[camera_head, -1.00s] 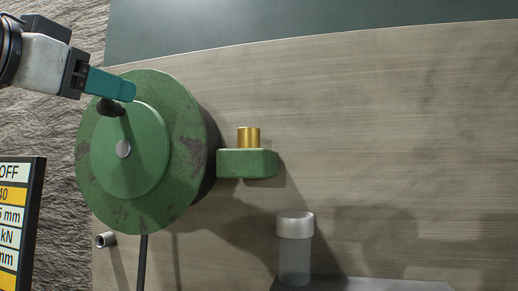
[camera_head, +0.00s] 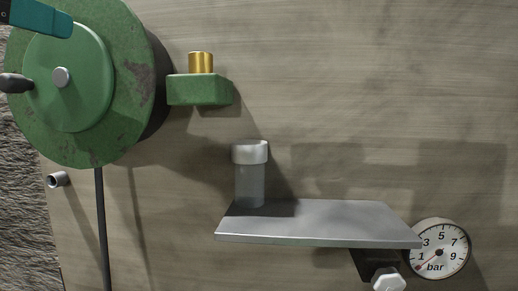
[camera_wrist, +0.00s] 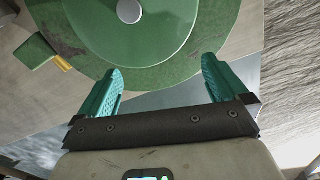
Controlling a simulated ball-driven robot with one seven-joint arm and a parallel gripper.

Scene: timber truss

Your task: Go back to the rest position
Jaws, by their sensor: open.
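My gripper shows at the upper left of the head view, where a teal finger (camera_head: 42,18) overlaps the top of the green wheel (camera_head: 118,50). In the wrist view my gripper (camera_wrist: 162,63) has its two teal fingers wide apart, with nothing between them. The green wheel (camera_wrist: 150,58) with its silver hub (camera_wrist: 129,11) fills the top of that view, beyond the fingers. The wheel's dark crank handle (camera_head: 15,83) is left of the hub in the head view, below and apart from the visible finger.
A green bracket (camera_head: 200,90) with a brass cylinder (camera_head: 201,63) juts out right of the wheel. A grey shelf (camera_head: 320,222) carries a clear, white-capped container (camera_head: 250,183). A pressure gauge (camera_head: 440,248) is at lower right. A black cable (camera_head: 102,230) hangs below the wheel.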

